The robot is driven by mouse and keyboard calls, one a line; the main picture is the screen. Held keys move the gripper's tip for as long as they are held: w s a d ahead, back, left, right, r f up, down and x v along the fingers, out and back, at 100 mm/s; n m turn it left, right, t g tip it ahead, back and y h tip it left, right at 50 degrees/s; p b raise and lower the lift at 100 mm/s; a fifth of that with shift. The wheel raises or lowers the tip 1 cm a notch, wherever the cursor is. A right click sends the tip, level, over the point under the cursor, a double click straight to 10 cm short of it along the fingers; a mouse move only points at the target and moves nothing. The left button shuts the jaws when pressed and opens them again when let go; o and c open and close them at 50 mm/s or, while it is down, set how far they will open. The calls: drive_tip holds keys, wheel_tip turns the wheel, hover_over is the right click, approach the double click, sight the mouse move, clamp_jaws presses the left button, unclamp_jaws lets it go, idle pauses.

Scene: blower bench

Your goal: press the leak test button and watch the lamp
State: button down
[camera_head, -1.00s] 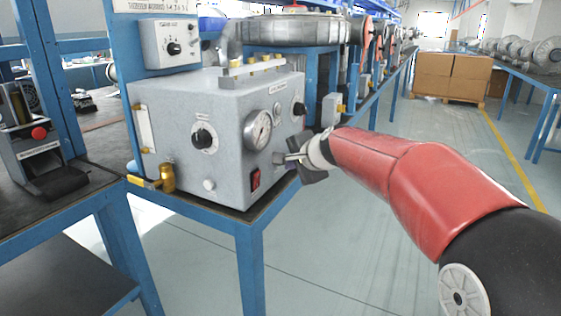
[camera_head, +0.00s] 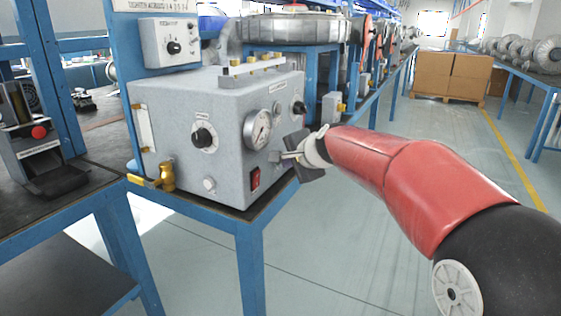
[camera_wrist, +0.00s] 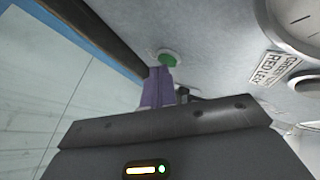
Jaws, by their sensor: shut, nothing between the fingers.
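The grey test box (camera_head: 225,165) stands on the blue bench, with a round gauge (camera_head: 258,129) on its front. My gripper (camera_head: 283,157) is at the right part of that front, below and right of the gauge. In the wrist view its purple fingers (camera_wrist: 160,72) are shut and empty. Their tips overlap the lower edge of a round green button-like part (camera_wrist: 170,58); I cannot tell whether they touch it. A label (camera_wrist: 272,67) reading partly "GREEN" and "RED LEAK" lies to its right. I cannot make out a lit lamp.
A brass valve (camera_head: 165,177) sticks out at the left. The aisle floor (camera_head: 420,135) behind my arm is clear up to the cardboard boxes (camera_head: 450,74).

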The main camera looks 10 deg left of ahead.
idle(0.4)
drive_tip(key=shift+s+d+b, duration=0.25)
drive_tip(key=shift+d+b, duration=0.3)
drive_tip(key=shift+d, duration=0.1)
drive_tip(key=shift+s+d+b, duration=0.3)
drive_tip(key=shift+d+b, duration=0.2)
drive_tip(key=shift+d, duration=0.3)
drive_tip(key=shift+s+d+b, duration=0.25)
drive_tip(key=shift+d+b, duration=0.3)
drive_tip(key=shift+d, duration=0.25)
drive_tip(key=shift+s+d+b, duration=0.3)
drive_tip(key=shift+d+b, duration=0.2)
drive_tip(key=shift+d, duration=0.3)
